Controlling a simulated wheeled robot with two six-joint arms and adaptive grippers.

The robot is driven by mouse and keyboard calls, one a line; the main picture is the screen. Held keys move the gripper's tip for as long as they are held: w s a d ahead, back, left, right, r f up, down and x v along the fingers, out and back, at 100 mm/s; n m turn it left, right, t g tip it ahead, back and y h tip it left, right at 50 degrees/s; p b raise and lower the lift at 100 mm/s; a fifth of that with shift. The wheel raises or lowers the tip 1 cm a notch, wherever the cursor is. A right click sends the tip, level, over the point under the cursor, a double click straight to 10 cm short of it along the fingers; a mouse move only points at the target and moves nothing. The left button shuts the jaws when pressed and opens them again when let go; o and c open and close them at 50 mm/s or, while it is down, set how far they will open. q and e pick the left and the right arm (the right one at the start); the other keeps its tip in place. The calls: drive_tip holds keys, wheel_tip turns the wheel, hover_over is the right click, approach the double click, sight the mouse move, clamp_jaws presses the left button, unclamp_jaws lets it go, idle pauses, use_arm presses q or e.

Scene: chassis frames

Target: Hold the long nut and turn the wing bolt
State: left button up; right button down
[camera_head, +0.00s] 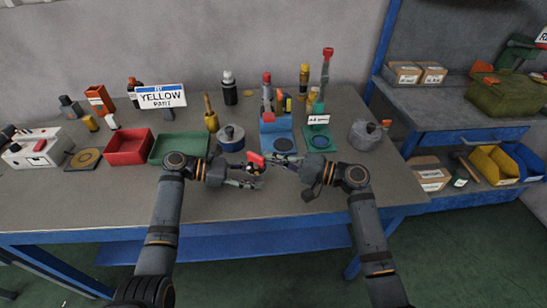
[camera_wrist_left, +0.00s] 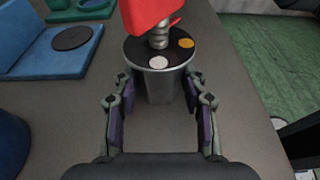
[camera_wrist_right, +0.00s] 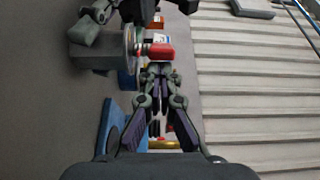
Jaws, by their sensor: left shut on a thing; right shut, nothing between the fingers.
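The long nut (camera_wrist_left: 158,82), a grey metal cylinder with a dark top face carrying a white and an orange mark, stands between the fingers of my left gripper (camera_head: 257,178), which is shut on it. The red wing bolt (camera_head: 255,158) is at its top; in the left wrist view its threaded shank (camera_wrist_left: 159,38) meets the dark top face. How deep the thread sits is not visible. My right gripper (camera_wrist_right: 158,72) is shut and empty, its fingertips close beside the red wing in the right wrist view (camera_wrist_right: 161,52). I cannot tell whether they touch it.
A blue stand (camera_head: 277,145), a green stand (camera_head: 319,144) and a grey pot (camera_head: 366,142) stand behind my right. The table's front strip is largely clear.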

drive_tip(key=shift+s+a+m+t+h, duration=0.1)
drive_tip(key=shift+s+m+t+h, duration=0.2)
drive_tip(key=shift+m+t+h, duration=0.45)
drive_tip(key=shift+s+m+t+h, duration=0.35)
drive_tip(key=shift+m+t, duration=0.2)
drive_tip(key=shift+t, duration=0.4)
drive_tip(key=shift+s+a, duration=0.35)
drive_tip(key=shift+s, duration=0.25)
drive_tip(key=shift+s+a, duration=0.55)
